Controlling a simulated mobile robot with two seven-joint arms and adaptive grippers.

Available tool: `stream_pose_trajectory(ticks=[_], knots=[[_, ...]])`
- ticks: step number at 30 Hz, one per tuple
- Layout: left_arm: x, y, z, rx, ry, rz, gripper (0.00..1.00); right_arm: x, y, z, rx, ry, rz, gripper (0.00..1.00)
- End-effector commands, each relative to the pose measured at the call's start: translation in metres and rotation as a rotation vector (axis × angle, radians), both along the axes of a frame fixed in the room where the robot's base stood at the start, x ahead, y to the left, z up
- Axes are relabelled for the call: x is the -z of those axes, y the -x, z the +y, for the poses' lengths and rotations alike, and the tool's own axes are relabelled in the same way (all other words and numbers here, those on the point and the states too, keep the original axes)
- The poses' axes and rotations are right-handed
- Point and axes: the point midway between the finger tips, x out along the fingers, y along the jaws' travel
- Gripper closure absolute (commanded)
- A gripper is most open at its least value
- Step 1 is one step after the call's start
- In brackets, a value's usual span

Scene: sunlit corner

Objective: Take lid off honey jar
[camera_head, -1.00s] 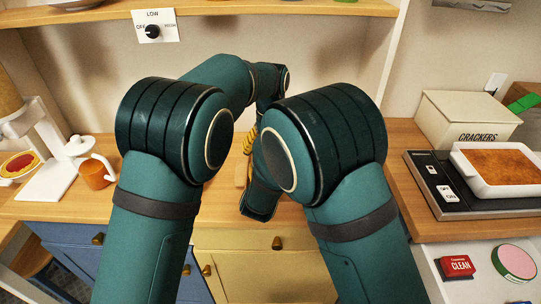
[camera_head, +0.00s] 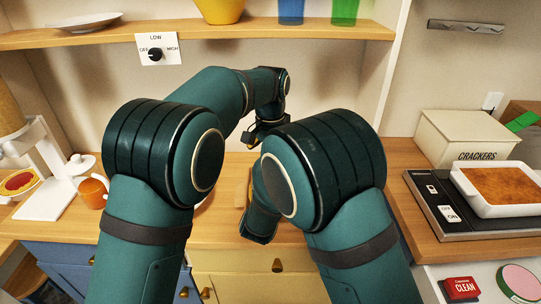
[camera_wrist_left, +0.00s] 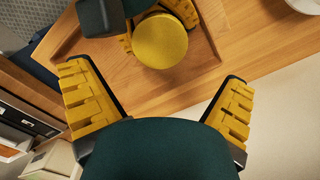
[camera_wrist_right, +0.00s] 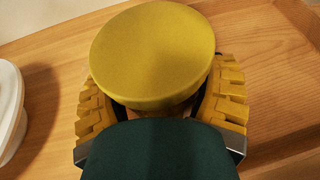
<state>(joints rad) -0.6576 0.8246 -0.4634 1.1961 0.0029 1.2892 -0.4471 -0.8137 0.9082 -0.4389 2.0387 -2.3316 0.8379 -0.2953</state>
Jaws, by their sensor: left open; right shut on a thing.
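The honey jar shows as a round yellow lid top (camera_wrist_right: 155,55) in the right wrist view, seen from above. My right gripper (camera_wrist_right: 160,92) is shut on the jar, with one finger on each side. Whether the fingers touch the lid or the body below cannot be told. The same yellow top (camera_wrist_left: 160,40) shows in the left wrist view, ahead of my left gripper (camera_wrist_left: 155,98), which is open and empty, apart from it. In the head view my left gripper (camera_head: 258,135) is over the back of the counter; my right gripper and the jar are hidden behind my arms.
A wooden tray or board (camera_wrist_left: 110,55) lies around the jar. An orange mug (camera_head: 92,192) and white stand (camera_head: 45,195) are at left. A crackers box (camera_head: 468,138) and a white dish (camera_head: 495,206) stand at right. A shelf (camera_head: 100,36) hangs above.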

Motion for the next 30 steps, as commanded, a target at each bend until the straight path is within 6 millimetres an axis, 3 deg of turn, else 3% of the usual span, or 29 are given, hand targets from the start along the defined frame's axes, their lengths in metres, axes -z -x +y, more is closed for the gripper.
stream_pose_trajectory(ticks=[5, 18, 30], knots=[[0.009, 0.0, 0.0, 0.032, -0.001, 0.003, 0.0, -0.001, 0.0, 0.0, 0.0, -0.001, -0.002, 1.0], [0.068, 0.001, 0.0, 0.029, -0.001, 0.002, 0.0, -0.001, 0.0, 0.0, 0.0, -0.001, -0.002, 1.0], [0.079, 0.0, 0.0, 0.027, 0.0, 0.0, 0.0, -0.001, 0.0, 0.0, 0.0, -0.001, -0.002, 1.0]])
